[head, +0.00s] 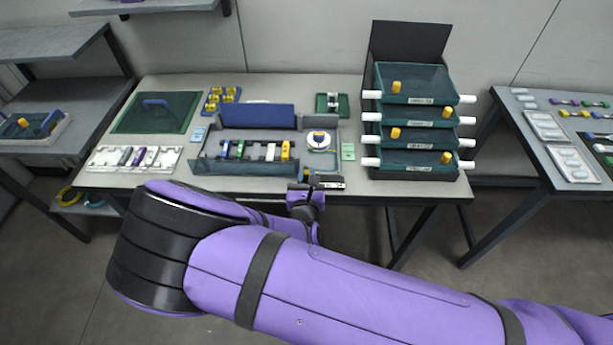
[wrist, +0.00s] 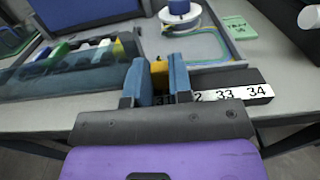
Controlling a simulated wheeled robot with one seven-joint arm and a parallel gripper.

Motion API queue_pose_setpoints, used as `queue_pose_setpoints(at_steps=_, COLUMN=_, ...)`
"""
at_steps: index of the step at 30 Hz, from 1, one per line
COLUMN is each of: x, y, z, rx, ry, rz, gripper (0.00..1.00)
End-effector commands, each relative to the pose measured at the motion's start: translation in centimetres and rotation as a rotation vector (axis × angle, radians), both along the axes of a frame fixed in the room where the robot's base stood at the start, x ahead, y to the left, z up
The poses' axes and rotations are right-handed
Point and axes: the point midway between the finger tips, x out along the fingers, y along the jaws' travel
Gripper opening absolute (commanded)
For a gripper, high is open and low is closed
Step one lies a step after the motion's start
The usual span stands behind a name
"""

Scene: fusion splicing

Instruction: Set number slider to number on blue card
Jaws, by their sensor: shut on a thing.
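The number slider (wrist: 262,88) is a dark bar with a white number strip along the table's front edge; it also shows in the head view (head: 330,184). The numbers 33 and 34 read clearly at its right, and lower numbers are partly covered by my fingers. My gripper (wrist: 160,75) is shut on the slider's yellow knob (wrist: 159,68), with one blue finger on each side. The knob stands left of 33; its exact number is hidden. A light blue card (head: 198,135) lies left of the splicing tray; its writing is too small to read.
The splicing tray (head: 200,170) with several coloured pieces and a white spool (head: 320,141) lies just behind the slider. A green card (head: 347,152) lies right of it. A stack of green drawers (head: 415,95) stands at the table's right end.

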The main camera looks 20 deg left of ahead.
Motion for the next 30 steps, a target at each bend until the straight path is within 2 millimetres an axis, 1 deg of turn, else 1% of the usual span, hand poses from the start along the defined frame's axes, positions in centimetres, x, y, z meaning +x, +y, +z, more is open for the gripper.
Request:
queue_pose_setpoints(at_steps=2, x=0.1, y=-0.2, z=0.0, rx=-0.001, ry=0.0, rz=-0.001, gripper=0.0)
queue_pose_setpoints(at_steps=4, x=0.4, y=-1.1, z=0.0, rx=-0.004, ry=-0.002, rz=-0.004, gripper=0.0)
queue_pose_setpoints(at_steps=12, x=1.9, y=-7.2, z=0.0, rx=-0.003, ry=-0.001, rz=-0.006, gripper=0.0)
queue_pose_setpoints(at_steps=15, x=2.2, y=-8.6, z=0.0, rx=-0.002, ry=0.0, rz=-0.004, gripper=0.0)
queue_pose_setpoints(at_steps=18, x=2.2, y=-9.1, z=0.0, rx=0.0, ry=-0.001, rz=-0.002, gripper=0.0)
queue_pose_setpoints(at_steps=26, x=2.3, y=-9.3, z=0.1, rx=-0.001, ry=-0.001, rz=-0.003, gripper=0.0)
queue_pose_setpoints(at_steps=27, x=2.3, y=-9.3, z=0.1, rx=-0.001, ry=-0.001, rz=-0.004, gripper=0.25)
queue_pose_setpoints(at_steps=30, x=2.3, y=-9.3, z=0.0, rx=-0.001, ry=-0.001, rz=-0.003, gripper=0.47)
